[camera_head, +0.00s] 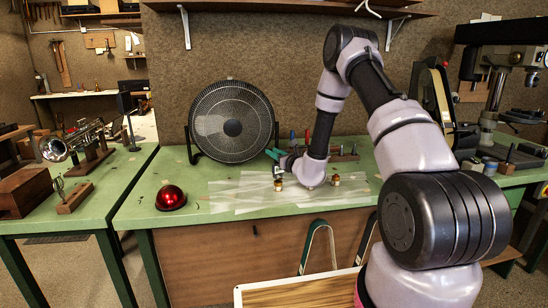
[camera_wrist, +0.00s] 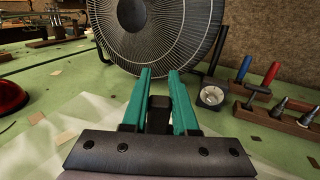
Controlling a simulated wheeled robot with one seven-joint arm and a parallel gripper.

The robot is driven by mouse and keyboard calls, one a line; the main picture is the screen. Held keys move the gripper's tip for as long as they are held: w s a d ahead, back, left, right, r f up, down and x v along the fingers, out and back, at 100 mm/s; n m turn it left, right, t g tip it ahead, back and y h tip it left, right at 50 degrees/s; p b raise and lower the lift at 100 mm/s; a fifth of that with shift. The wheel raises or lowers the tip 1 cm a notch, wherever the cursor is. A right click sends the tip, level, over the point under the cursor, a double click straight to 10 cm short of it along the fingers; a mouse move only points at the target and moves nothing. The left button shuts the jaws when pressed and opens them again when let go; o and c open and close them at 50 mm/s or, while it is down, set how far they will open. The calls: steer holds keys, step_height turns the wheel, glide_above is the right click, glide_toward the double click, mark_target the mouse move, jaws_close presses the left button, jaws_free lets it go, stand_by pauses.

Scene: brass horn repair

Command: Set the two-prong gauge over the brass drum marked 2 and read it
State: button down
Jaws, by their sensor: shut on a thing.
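My gripper (camera_head: 275,153) has teal fingers and hangs low over the bench in the head view; the fingers also show in the wrist view (camera_wrist: 160,73). They are shut on a black block (camera_wrist: 158,115), which looks like the grip of the two-prong gauge. A small pale part (camera_head: 278,171) below the fingers looks like the gauge's lower part. It is right above or beside one small brass drum (camera_head: 278,186); contact cannot be told. A second brass drum (camera_head: 336,181) stands to the right. Numbers on the drums are too small to read.
A black fan (camera_head: 232,122) stands behind the gripper. A round dial (camera_wrist: 211,96) and a tool rack (camera_wrist: 275,118) lie right of the fingers. A red dome (camera_head: 170,198) sits to the left. Pale sheets (camera_head: 235,190) cover the bench middle.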

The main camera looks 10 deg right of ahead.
steer(key=shift+r, duration=1.6)
